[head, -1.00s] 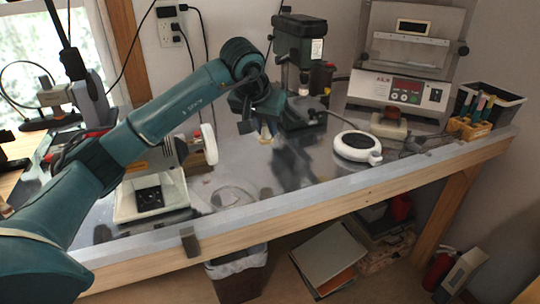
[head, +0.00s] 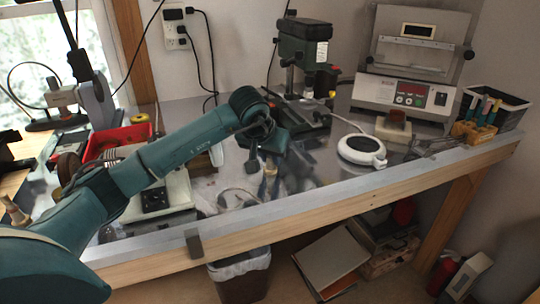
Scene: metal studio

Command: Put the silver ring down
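My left arm reaches in from the left, and its gripper (head: 268,186) points down, low over the shiny metal bench top (head: 310,180). The fingers are small and dark and blend with reflections in the metal, so I cannot tell how far apart they are. I cannot make out the silver ring in or near the fingers; it is too small or hidden. My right gripper is out of view.
A green drill press (head: 303,50) stands behind the gripper. A round white device (head: 362,150) and a panelled machine (head: 405,92) stand to the right. A red tray (head: 125,135) and a white-based device (head: 170,190) are left. Bench space right of the gripper is clear.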

